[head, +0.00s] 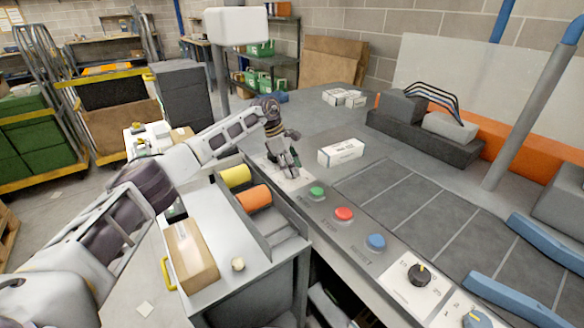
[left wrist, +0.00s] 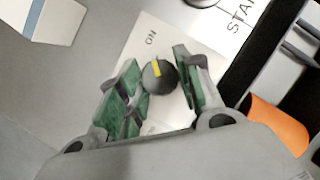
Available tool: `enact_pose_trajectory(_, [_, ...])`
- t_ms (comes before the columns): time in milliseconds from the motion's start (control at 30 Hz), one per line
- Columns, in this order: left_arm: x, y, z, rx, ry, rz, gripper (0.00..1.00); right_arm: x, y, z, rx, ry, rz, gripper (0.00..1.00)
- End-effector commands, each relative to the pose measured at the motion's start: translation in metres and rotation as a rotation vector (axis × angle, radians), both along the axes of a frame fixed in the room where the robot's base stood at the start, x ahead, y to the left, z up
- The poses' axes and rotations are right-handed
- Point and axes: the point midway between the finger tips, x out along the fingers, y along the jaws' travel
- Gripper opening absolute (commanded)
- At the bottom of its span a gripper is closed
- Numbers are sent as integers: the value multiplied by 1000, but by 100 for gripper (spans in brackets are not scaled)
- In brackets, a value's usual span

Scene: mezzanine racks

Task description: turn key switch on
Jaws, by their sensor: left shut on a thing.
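The key switch (left wrist: 158,79) is a dark round knob with a yellow mark, on a white plate (left wrist: 146,50) in the left wrist view. The word ON is printed above the knob, slightly to its left. The yellow mark sits on the knob's upper part, roughly toward that word. My left gripper (left wrist: 157,66) is shut on the knob, with one green-padded finger on each side. In the head view my left gripper (head: 289,168) reaches down onto the plate at the console's near edge and hides the knob. My right gripper is not in view.
Green (head: 317,193), red (head: 344,214) and blue (head: 376,242) buttons run along the console edge. A black rotary knob (head: 420,273) is farther along. A white box (head: 340,152) stands close right of the gripper. Orange (head: 254,198) and yellow (head: 236,176) rolls lie in a tray below.

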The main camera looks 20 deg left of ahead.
Motion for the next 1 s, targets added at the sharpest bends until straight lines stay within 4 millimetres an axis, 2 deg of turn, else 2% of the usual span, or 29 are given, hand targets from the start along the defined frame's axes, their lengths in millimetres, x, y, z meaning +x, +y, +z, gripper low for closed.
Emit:
enact_pose_trajectory(233, [1,1,1,0,-3,0,11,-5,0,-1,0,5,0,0])
enact_pose_trajectory(267, [1,1,1,0,-3,0,39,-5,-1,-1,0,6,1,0])
enact_pose_trajectory(400, [0,1,1,0,-2,1,56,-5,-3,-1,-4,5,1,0])
enact_pose_trajectory(633, [0,0,0,0,-1,0,56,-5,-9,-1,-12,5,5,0])
enact_pose_trajectory(767, [0,0,1,0,-1,0,56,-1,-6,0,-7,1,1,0])
enact_pose_trajectory(1000, [0,5,12,-1,-2,1,56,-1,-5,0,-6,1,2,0])
